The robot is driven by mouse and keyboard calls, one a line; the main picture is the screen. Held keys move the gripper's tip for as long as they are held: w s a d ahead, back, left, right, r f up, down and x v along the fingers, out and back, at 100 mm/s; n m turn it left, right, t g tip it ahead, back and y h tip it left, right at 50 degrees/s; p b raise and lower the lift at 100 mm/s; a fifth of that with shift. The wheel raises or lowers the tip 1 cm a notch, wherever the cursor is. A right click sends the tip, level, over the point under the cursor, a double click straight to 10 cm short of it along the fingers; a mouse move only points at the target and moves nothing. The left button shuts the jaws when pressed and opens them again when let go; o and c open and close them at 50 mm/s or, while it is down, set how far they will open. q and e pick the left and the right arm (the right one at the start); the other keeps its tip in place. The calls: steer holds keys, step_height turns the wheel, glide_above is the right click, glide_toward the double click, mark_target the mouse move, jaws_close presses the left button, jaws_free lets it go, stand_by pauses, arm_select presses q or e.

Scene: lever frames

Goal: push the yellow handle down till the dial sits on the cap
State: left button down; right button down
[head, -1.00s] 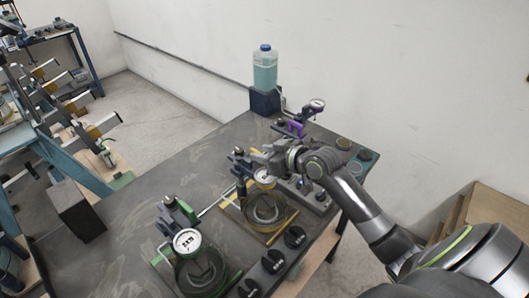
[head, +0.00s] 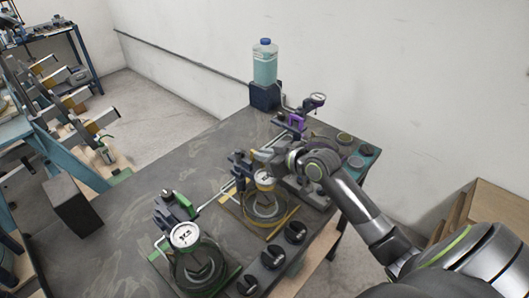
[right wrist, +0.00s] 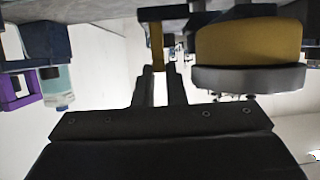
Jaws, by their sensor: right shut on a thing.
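The yellow lever frame (head: 240,166) stands mid-table, with its white-faced dial (head: 265,180) over a round dish with a yellow rim (head: 284,221). My right gripper (head: 264,156) is at the top of this frame, just above the dial. In the right wrist view, which looks upside down, its two fingers (right wrist: 160,84) are shut on the narrow yellow handle (right wrist: 156,45). A round yellow body with a grey rim (right wrist: 250,50), apparently the dial, is close beside them. The cap is not clearly seen, and I cannot tell whether the dial touches it. My left gripper is not in view.
A green lever frame with a dial (head: 185,235) stands nearer, and a purple one (head: 297,121) farther back. Black knobs (head: 296,232) line the table's right edge. A bottle of teal liquid (head: 265,63) stands at the back. The table's left part is mostly clear.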

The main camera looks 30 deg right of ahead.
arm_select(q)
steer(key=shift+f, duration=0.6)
arm_select(e)
steer(key=shift+s+f, duration=0.1)
steer(key=shift+f, duration=0.85)
steer(key=c, duration=1.5)
jaws_free()
steer(key=shift+r, duration=0.1)
